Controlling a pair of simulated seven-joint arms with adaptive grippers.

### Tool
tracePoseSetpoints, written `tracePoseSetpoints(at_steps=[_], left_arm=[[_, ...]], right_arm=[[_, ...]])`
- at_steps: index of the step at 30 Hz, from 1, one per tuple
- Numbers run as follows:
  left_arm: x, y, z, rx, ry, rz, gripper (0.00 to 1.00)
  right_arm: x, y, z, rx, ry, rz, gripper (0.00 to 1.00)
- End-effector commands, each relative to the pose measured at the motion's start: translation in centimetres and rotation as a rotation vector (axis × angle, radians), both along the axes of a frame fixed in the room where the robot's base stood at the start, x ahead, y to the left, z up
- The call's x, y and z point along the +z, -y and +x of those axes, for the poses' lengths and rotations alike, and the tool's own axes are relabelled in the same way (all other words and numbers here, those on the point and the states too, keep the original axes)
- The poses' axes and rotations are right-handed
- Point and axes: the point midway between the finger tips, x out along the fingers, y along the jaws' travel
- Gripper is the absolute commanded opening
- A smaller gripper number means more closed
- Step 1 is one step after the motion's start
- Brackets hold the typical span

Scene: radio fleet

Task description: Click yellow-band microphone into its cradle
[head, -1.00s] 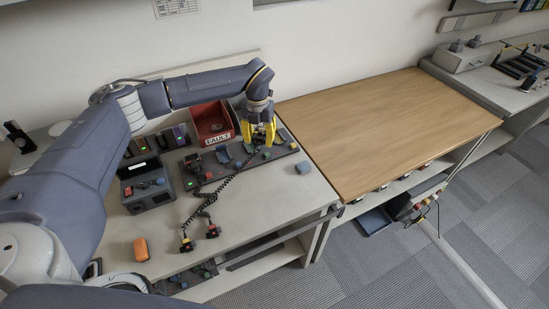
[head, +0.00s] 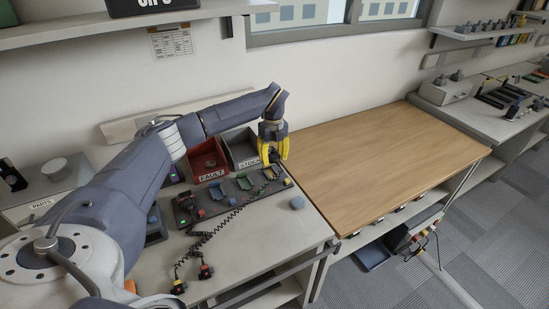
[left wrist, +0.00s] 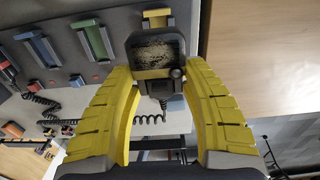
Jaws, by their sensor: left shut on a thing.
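My left gripper (head: 274,158) is shut on the dark microphone (head: 276,157) above the right end of the cradle board (head: 226,204). In the left wrist view the microphone (left wrist: 155,75) sits between the yellow fingers, with a mesh-like patch on its face. Its coiled cord (left wrist: 150,119) hangs below it. The yellow cradle (left wrist: 157,17) shows just beyond the microphone, partly covered by it. I cannot tell whether they touch. My right gripper is not in view.
Green (left wrist: 95,41) and blue (left wrist: 42,51) cradles stand beside the yellow one. A red FAULT bin (head: 208,161) and a grey STOCK bin (head: 242,150) stand behind the board. The wooden tabletop (head: 380,160) is clear.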

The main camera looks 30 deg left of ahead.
Motion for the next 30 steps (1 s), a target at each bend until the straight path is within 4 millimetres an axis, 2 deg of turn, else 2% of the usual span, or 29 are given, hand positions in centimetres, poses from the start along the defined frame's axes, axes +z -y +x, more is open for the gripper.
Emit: tracePoseSetpoints(at_steps=[8,21,30], left_arm=[[-0.4,0.1,0.0,0.003,0.001,0.001,0.21],[-3.8,0.1,0.0,0.003,-0.001,0.001,0.21],[-5.3,0.1,0.0,0.002,0.0,0.0,0.21]], right_arm=[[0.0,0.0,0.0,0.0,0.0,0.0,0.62],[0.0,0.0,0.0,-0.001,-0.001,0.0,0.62],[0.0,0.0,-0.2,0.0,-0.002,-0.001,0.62]])
